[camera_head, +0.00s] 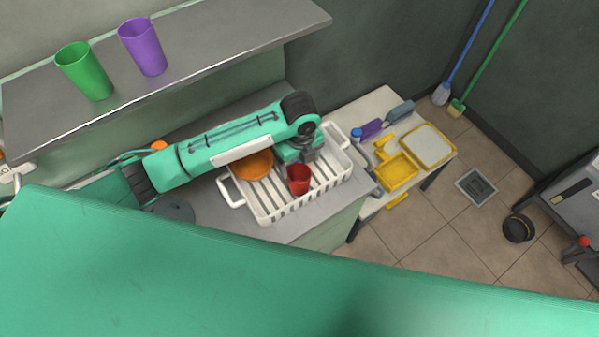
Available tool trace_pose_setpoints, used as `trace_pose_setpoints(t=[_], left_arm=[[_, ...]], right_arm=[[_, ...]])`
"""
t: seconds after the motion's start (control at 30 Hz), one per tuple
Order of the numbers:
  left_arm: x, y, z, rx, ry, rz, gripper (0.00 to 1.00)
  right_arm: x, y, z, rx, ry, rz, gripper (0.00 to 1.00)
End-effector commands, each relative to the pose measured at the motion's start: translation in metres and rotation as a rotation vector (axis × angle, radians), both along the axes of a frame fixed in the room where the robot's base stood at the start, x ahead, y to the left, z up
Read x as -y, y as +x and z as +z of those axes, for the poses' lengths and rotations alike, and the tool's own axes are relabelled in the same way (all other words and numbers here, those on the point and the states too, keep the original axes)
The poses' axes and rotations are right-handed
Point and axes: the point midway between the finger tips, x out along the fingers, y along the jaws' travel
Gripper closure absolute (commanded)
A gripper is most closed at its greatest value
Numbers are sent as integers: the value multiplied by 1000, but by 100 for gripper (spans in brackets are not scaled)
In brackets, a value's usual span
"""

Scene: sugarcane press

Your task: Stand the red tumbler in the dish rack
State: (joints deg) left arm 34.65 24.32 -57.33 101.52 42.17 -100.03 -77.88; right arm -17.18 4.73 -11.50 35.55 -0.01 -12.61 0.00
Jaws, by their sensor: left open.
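The red tumbler (299,180) stands in the white dish rack (263,214), near the middle of its slatted floor, and looks about upright. My left arm reaches over the rack from the left. My left gripper (303,160) points down just behind the tumbler's rim and is open. I cannot tell whether its fingers touch the tumbler, as they are small and partly hidden. An orange round item (252,166) lies in the rack, partly hidden under my arm. My right gripper is not in view.
A green tumbler (84,71) and a purple tumbler (143,47) stand on the shelf (205,40) at the upper left. Right of the rack, a lower white table (376,105) holds yellow trays (398,171) and brushes. The tiled floor beyond has a drain (476,187).

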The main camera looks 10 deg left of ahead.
Motion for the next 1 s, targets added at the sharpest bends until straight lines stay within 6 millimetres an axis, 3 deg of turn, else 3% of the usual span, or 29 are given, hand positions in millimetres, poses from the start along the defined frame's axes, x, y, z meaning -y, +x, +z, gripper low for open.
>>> trace_pose_setpoints(t=[0.13,0.3,1.0], left_arm=[[0,1,24,2,-1,-1,20],[0,0,38,0,0,0,20],[0,0,40,-1,1,0,20]], right_arm=[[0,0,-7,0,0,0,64],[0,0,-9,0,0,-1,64],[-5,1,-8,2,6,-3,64]])
